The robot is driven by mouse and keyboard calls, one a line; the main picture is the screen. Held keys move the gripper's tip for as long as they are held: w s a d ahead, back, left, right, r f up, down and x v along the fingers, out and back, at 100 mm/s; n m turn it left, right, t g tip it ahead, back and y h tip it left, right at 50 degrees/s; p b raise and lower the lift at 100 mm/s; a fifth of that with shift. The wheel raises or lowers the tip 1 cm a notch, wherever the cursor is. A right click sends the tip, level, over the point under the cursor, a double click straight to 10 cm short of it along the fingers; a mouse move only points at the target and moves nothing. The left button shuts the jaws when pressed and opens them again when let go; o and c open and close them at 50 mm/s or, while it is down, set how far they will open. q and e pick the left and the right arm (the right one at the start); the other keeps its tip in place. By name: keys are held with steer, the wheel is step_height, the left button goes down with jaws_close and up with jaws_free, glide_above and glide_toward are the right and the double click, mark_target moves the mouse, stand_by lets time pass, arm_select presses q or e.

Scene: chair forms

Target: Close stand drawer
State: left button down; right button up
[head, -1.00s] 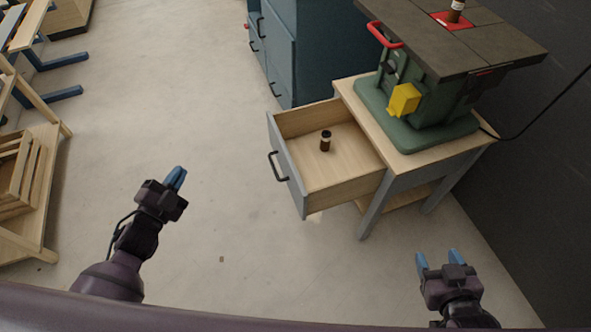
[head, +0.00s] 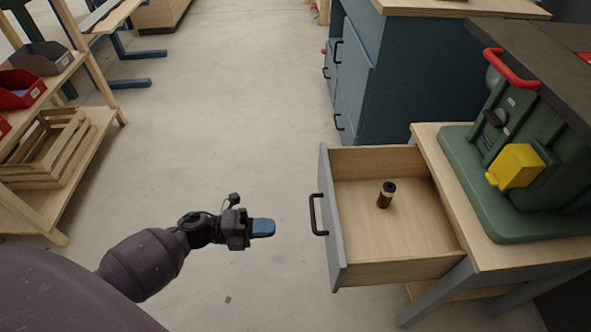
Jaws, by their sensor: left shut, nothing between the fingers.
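The stand drawer (head: 400,271) is pulled out to the left from the wooden stand (head: 428,150). It has a grey front panel with a dark handle (head: 317,214) facing left. My left gripper (head: 264,228) is shut and empty, with blue fingers pointing right at the drawer front. It is apart from the handle, a short way to its left. My right gripper is out of view.
A green machine with a yellow box (head: 515,165) sits on the stand. A blue cabinet (head: 400,85) stands behind the drawer. A wooden shelf with bins and a crate (head: 50,150) is at the left.

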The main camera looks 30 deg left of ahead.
mark_target(333, 224)
arm_select(q)
steer(key=b+x, duration=0.1)
steer(key=x, duration=1.1)
steer(key=shift+w+d+b, duration=0.15)
steer(key=shift+d+b, duration=0.1)
steer(key=shift+b, duration=0.05)
steer(key=shift+w+d, duration=0.15)
steer(key=shift+d, duration=0.05)
steer(key=shift+w+d+r, duration=0.1)
steer(key=shift+w+d, duration=0.25)
steer(key=shift+d, duration=0.15)
steer(key=b+x, duration=0.1)
steer(key=x, duration=2.1)
steer(key=shift+w, duration=0.15)
